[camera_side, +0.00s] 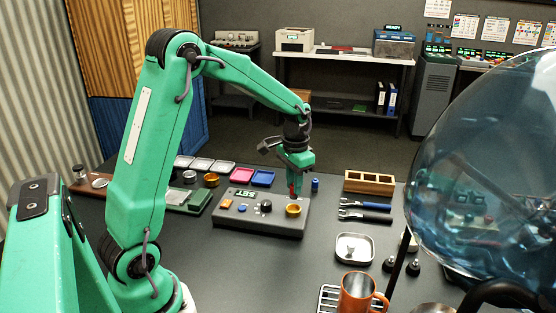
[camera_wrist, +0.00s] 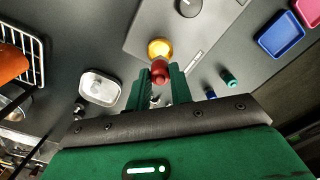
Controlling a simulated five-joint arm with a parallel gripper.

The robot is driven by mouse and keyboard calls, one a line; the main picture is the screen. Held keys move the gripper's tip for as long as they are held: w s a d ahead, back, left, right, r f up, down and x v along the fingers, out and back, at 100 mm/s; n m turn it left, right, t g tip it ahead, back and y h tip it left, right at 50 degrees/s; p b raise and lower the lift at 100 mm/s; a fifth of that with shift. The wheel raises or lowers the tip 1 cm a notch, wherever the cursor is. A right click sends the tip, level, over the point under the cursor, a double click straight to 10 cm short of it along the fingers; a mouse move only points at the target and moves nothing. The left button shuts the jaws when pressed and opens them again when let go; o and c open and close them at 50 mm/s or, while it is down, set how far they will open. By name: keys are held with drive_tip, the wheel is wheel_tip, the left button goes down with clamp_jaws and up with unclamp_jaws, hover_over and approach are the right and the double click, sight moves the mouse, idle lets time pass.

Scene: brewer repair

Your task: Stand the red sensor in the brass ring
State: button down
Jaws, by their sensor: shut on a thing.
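My gripper (camera_side: 294,182) is shut on the red sensor (camera_side: 292,189), which hangs down between the fingers. In the wrist view the red sensor (camera_wrist: 159,72) shows at the fingertips of my gripper (camera_wrist: 160,84). The brass ring (camera_side: 293,210) is on the right part of a grey control box (camera_side: 262,223). It also shows in the wrist view (camera_wrist: 160,47), just beyond the sensor in the picture. The sensor appears apart from the ring, over or behind the box's far edge. Its exact height is unclear.
A small blue cylinder (camera_side: 315,184) stands right of my gripper. A wooden rack (camera_side: 369,182), dark-handled tools (camera_side: 364,211), a metal tray (camera_side: 355,248) and an orange mug (camera_side: 357,294) are to the right. Another brass-coloured round part (camera_side: 211,180) and pink and blue trays (camera_side: 263,177) are left.

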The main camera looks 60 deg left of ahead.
sight(294, 196)
drive_tip(key=shift+f, duration=1.25)
drive_tip(key=shift+f, duration=1.3)
idle(2.4)
drive_tip(key=c, duration=0.8)
unclamp_jaws()
drive_tip(key=shift+o, duration=0.2)
drive_tip(key=shift+r, duration=0.1)
drive_tip(key=shift+r, duration=4.1)
